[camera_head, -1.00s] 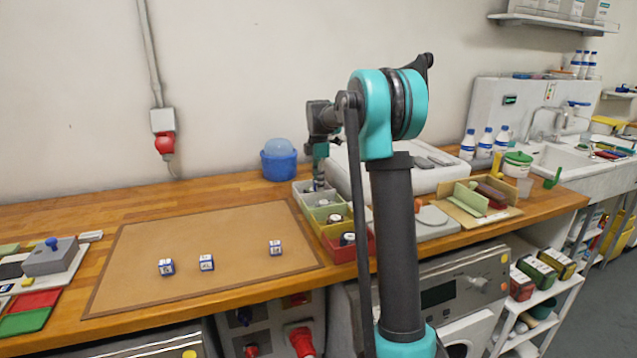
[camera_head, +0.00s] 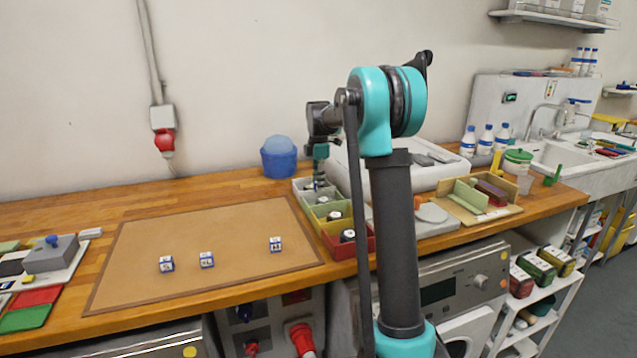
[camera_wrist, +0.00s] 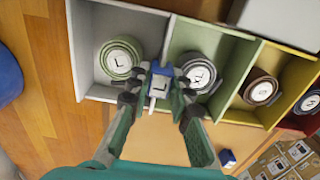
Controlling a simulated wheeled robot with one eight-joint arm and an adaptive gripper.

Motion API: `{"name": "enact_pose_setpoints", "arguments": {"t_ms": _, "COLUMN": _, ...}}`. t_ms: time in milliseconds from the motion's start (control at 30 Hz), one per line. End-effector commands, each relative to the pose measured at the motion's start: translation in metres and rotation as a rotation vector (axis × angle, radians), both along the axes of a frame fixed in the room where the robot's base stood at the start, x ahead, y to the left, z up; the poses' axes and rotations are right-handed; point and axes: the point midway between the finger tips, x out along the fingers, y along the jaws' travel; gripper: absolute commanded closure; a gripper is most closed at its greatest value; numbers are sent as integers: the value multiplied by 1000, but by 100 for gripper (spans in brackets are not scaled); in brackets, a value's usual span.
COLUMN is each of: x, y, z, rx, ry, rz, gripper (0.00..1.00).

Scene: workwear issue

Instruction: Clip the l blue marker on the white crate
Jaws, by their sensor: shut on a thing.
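My gripper (camera_wrist: 159,90) is shut on a blue marker (camera_wrist: 160,84) with a white face lettered L. It holds the marker by the near rim of the white crate (camera_wrist: 88,48), close to the corner shared with the green crate (camera_wrist: 183,40). I cannot tell whether the marker sits over the rim or just above it. A roll labelled L (camera_wrist: 121,60) lies in the white crate. In the head view my gripper (camera_head: 318,186) is down at the white crate (camera_head: 299,184), at the back end of the crate row. The marker is hidden there.
Yellow (camera_head: 325,225) and red (camera_head: 345,252) crates continue the row, with rolls inside. Several blue-white markers (camera_head: 166,265) stand on the brown mat (camera_head: 120,275). A blue tub (camera_head: 279,160) stands behind, left of the crates. A large white tray is right of them, partly behind my arm.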

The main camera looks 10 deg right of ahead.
Motion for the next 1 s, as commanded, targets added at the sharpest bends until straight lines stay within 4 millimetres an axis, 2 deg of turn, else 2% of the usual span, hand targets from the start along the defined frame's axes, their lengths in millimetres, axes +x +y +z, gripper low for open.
{"name": "enact_pose_setpoints", "arguments": {"t_ms": 1000, "x": 0, "y": 0, "z": -9, "rx": 0, "ry": 0, "rz": 0, "gripper": 92}}
